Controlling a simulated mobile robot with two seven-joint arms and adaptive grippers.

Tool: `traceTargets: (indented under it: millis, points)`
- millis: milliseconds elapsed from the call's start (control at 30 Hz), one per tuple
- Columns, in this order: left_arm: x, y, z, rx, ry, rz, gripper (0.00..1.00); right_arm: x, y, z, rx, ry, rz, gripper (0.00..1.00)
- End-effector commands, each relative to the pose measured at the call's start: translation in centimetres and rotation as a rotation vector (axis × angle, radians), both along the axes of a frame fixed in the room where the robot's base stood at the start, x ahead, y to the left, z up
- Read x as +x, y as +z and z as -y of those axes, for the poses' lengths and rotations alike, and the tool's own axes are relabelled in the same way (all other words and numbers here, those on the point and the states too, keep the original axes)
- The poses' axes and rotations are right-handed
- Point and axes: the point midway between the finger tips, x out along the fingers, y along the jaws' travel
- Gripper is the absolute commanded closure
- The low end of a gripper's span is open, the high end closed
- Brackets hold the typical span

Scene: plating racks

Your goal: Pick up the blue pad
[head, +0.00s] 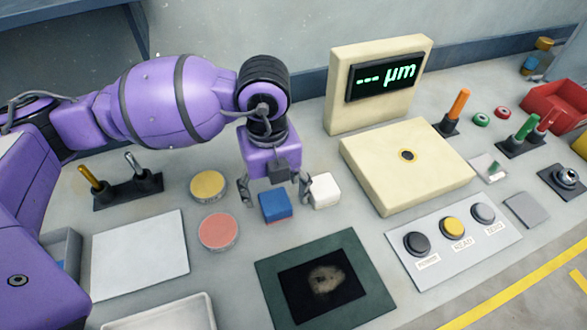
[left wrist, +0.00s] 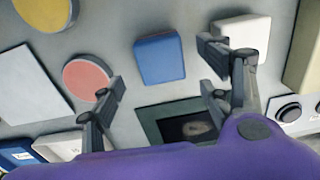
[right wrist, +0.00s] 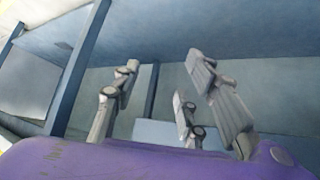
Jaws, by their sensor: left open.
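The blue pad (head: 275,206) is a small blue block with a reddish lower edge, lying on the grey bench. It also shows in the left wrist view (left wrist: 160,59), near the upper middle. My left gripper (head: 276,193) is open above the blue pad, its fingers to either side of it in the head view. In the left wrist view the open left fingers (left wrist: 162,92) are empty, with the pad beyond them. My right gripper (right wrist: 165,85) shows only in the right wrist view, its fingers apart with nothing between them.
A white block (head: 325,191) stands close to the right of the blue pad. A red round pad (head: 218,231) and a yellow one (head: 208,186) lie to the left. A dark-framed plate (head: 325,279) lies in front. The cream gauge (head: 405,160) stands right.

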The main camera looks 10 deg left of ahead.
Motion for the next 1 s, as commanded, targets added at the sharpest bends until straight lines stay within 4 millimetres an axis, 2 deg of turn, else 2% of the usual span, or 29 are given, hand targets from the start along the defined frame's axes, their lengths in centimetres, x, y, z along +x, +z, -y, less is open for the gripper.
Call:
traceTargets:
  millis: [133,400,667,1000]
  points:
    - [0.1,-1.9,-0.1,0.001,0.003,-0.003,0.30,-0.6,-0.2,0.2,-0.002,-0.001,-0.013,0.60]
    - [0.4,-5.4,-0.2,0.001,0.002,-0.002,0.30,0.2,0.2,0.1,-0.001,0.002,0.003,0.60]
    - [0.4,-5.6,-0.1,0.000,0.001,0.000,0.30,0.4,0.3,0.0,0.000,0.002,0.007,0.60]
    - [0.4,-5.6,-0.1,0.000,0.001,0.000,0.74,0.4,0.3,-0.2,0.004,-0.002,0.007,0.60]
